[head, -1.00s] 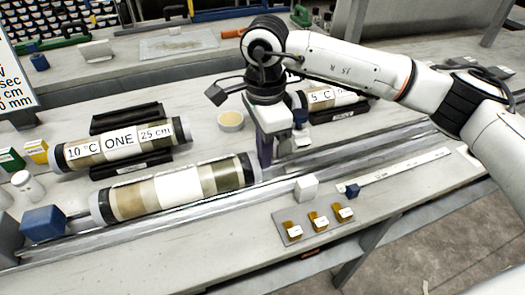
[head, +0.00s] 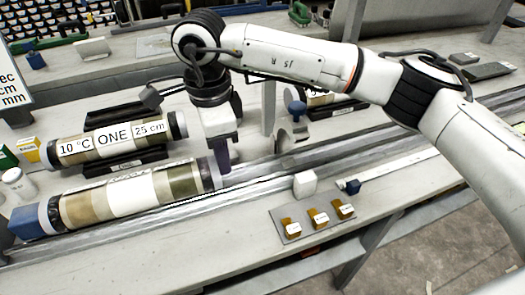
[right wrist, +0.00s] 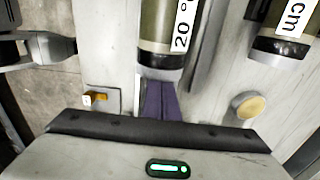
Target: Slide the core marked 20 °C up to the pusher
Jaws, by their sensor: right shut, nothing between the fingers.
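The core marked 20 °C (head: 133,195) is a clear tube with tan, white and olive bands, lying in the long metal channel (head: 270,166). Its 20 ° label (right wrist: 183,28) shows in the right wrist view. The blue block of the pusher (head: 26,222) is at the channel's left end. The core's left cap is right by this block; I cannot tell whether they touch. My right gripper (head: 222,158) is shut and empty, its purple fingers (right wrist: 162,100) down at the core's right end, touching or very close to it.
The 10 °C core (head: 115,140) lies on a black cradle behind the channel. A third core is partly hidden behind my right arm. A white cube (head: 305,183) and a grey plate with orange clips (head: 318,218) are in front. The channel is clear to the right.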

